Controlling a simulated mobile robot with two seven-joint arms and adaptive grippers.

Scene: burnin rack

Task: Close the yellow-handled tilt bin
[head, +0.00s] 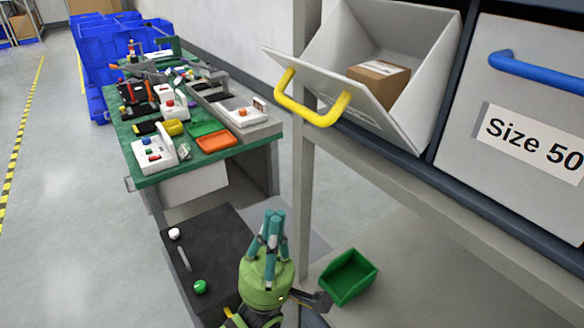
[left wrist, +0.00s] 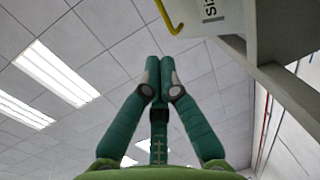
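The yellow-handled tilt bin (head: 345,82) is open in the head view. It is grey, with its front leaning out of the rack and a brown cardboard box (head: 380,78) inside. Its yellow handle (head: 312,105) is on the front panel. My left gripper (head: 273,215) is below the handle and a little to its left in the picture, fingers pointing up, apart from the bin. In the left wrist view the fingertips (left wrist: 158,66) meet with nothing between them. Part of the yellow handle (left wrist: 170,18) shows above them there. My right gripper is not in view.
A closed grey bin with a blue handle (head: 530,72), labelled "Size 50", is to the right. A rack post (head: 303,190) stands close beside my left gripper. A green tray (head: 349,277) is below.

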